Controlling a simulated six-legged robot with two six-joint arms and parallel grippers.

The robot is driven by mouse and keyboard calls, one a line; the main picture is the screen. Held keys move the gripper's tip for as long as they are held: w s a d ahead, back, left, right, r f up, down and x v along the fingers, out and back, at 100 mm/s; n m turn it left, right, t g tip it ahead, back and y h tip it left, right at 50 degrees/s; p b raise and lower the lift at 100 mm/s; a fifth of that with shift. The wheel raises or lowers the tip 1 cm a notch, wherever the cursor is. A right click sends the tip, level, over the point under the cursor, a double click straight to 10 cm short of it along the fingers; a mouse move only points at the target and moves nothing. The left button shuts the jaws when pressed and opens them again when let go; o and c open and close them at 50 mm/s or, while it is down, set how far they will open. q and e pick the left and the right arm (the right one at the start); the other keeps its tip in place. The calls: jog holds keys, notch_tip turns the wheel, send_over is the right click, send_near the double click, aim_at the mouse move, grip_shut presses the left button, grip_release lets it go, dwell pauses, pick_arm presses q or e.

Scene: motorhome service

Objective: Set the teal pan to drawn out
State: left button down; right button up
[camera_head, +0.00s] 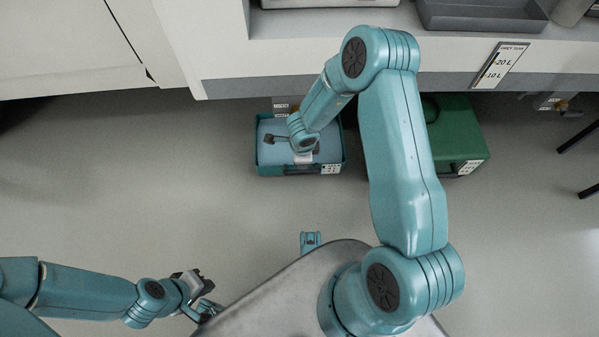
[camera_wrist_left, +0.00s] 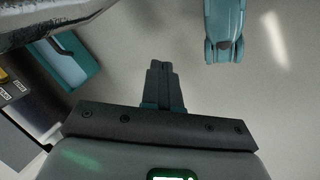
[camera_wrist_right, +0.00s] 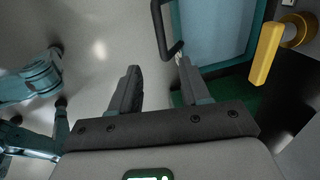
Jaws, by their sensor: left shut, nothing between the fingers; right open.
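The teal pan (camera_head: 262,160) holds pale blue liquid and sits on the floor at the motorhome's lower edge. Its black handle is on the near side; in the right wrist view the handle (camera_wrist_right: 157,22) shows beside the pan (camera_wrist_right: 215,68). My right gripper (camera_head: 294,145) is over the pan in the head view. In its wrist view the gripper (camera_wrist_right: 158,72) is open, with the handle just beyond the fingertips and its near end close to the right finger. My left gripper (camera_head: 208,283) is shut and empty, low at the left, away from the pan; its fingers (camera_wrist_left: 162,75) are together.
A green box (camera_head: 457,130) stands right of the pan, partly hidden by my right arm. A yellow lever (camera_wrist_right: 266,52) is beside the pan in the right wrist view. A level label (camera_head: 500,65) is on the motorhome side. Floor in front of the pan is clear.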

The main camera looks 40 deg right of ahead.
jog(key=f+b, duration=0.2)
jog(key=f, duration=0.2)
jog(key=w+d+f+b, duration=0.1)
jog(key=f+b, duration=0.1)
jog(key=f, duration=0.3)
jog(key=w+f+b, duration=0.1)
jog(key=f+b, duration=0.1)
jog(key=f, duration=0.3)
jog(key=shift+w+d+b, duration=0.15)
jog(key=shift+b, duration=0.2)
jog(key=shift+w+d+f, duration=0.1)
jog(key=shift+f, duration=0.4)
pick_arm(q)
notch_tip(320, 180, down, 7)
jog(key=w+a, duration=0.1)
jog(key=w, duration=0.1)
jog(key=shift+a+t, duration=0.15)
jog(key=shift+t, duration=0.25)
pick_arm(e)
grip_shut()
